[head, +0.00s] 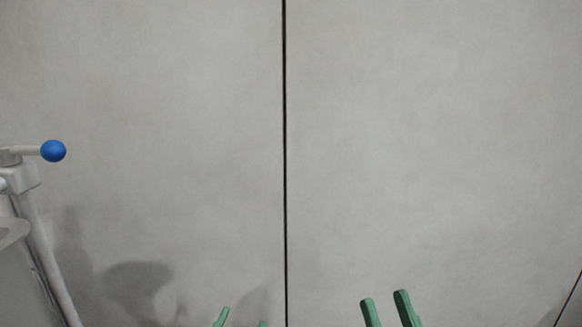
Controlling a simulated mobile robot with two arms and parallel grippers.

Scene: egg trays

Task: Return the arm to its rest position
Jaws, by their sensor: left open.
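My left gripper (242,320) shows only as two green fingertips at the bottom edge, left of the dark seam. Its tips are apart, with nothing seen between them. My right gripper (387,306) shows as two green fingers at the bottom edge, right of the seam. They stand apart with a clear gap and nothing seen between them. The rest of both grippers and both arms is out of frame. No egg or egg tray is in view.
A pale grey panelled surface (430,150) fills most of the view, split by a dark vertical seam (285,150). At the left edge stands grey equipment with a tube (45,255) and a blue ball knob (53,151). The middle is clear.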

